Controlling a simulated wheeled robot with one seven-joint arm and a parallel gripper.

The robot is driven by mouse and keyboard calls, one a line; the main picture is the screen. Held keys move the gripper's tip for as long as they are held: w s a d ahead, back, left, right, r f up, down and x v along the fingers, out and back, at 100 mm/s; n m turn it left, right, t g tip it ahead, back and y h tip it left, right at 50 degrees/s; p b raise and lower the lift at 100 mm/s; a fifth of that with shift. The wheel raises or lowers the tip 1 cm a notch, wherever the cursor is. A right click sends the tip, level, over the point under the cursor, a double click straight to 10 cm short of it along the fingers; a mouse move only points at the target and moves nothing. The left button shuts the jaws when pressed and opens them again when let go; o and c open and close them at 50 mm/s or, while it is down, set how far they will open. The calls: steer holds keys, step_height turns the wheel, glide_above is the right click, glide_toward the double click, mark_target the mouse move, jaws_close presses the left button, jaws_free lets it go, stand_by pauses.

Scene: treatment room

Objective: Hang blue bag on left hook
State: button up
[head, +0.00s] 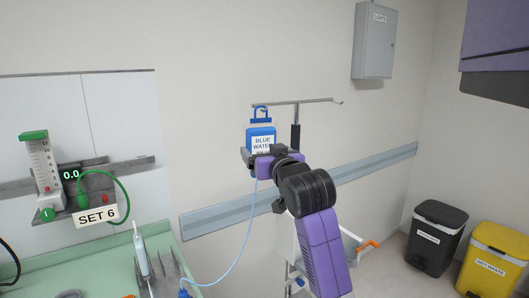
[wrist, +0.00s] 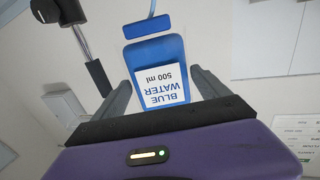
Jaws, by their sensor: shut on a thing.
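The blue bag (head: 262,131), labelled BLUE WATER, is upright in the head view, with a blue loop handle on top. It also shows upside down in the wrist view (wrist: 155,52). My gripper (wrist: 160,78) is shut on the bag's lower part, a finger on each side of its label. The stand's crossbar (head: 300,102) has a hook at each end. The bag's handle overlaps the left hook (head: 256,107) in the head view; I cannot tell whether it is around the hook or in front of it. The right hook (head: 340,101) is empty.
A pale blue tube (head: 241,240) runs from the bag down to the green worktop (head: 90,273). A flow meter labelled SET 6 (head: 45,175) stands at left. A wall rail (head: 375,163) passes behind. Black (head: 438,235) and yellow (head: 495,258) bins stand at right.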

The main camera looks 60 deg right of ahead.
steer(key=shift+r, duration=0.1)
steer(key=o, duration=1.9)
steer(key=shift+o, duration=0.2)
steer(key=shift+s+a, duration=0.15)
steer(key=shift+a, duration=0.1)
steer(key=v, duration=0.7)
steer(key=shift+s, duration=0.15)
